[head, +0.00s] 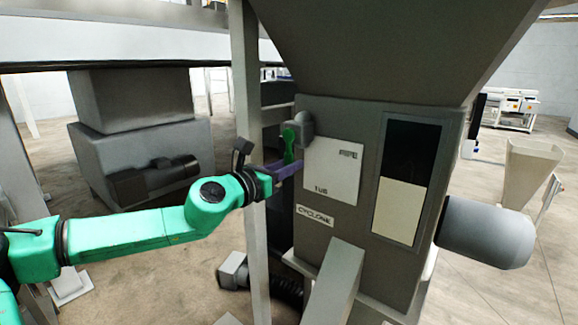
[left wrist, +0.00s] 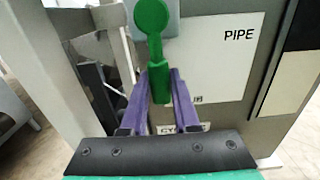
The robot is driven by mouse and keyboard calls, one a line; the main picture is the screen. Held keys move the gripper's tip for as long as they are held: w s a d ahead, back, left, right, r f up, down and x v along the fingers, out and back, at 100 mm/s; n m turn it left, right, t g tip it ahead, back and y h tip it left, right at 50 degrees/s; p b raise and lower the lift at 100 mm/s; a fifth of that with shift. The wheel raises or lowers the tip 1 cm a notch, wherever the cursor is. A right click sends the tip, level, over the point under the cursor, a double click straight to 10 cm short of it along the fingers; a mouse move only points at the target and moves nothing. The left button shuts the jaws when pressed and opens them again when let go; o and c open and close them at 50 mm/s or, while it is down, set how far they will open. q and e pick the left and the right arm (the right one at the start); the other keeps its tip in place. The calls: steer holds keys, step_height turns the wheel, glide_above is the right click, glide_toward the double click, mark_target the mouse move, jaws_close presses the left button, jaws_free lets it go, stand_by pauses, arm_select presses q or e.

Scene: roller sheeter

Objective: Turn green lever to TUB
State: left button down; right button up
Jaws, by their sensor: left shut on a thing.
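The green lever (head: 289,145) sits on the left side of the grey cyclone housing, at a grey mount (head: 304,122). It hangs downward from its round head; the lever also shows in the left wrist view (left wrist: 153,40). A white plate (head: 332,172) beside it reads PIPE at the upper right and TUB at the lower left; in the left wrist view TUB is mostly hidden. My left gripper (head: 288,168), with purple fingers, is shut on the lever's lower end, one finger on each side (left wrist: 160,82). My right gripper is out of view.
A grey upright post (head: 247,90) stands close by my left wrist. The CYCLONE label (head: 315,215) is below the plate. A sloping grey duct (head: 338,280) juts out below, and a grey cylinder (head: 486,232) sticks out at the right.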

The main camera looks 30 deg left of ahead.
arm_select(q)
steer(key=c, duration=0.7)
jaws_free()
steer(key=shift+a, duration=0.1)
steer(key=shift+o, duration=0.2)
steer(key=s+a+b, duration=0.2)
steer(key=s+b, duration=0.8)
steer(key=s, duration=0.4)
steer(key=shift+s, duration=0.15)
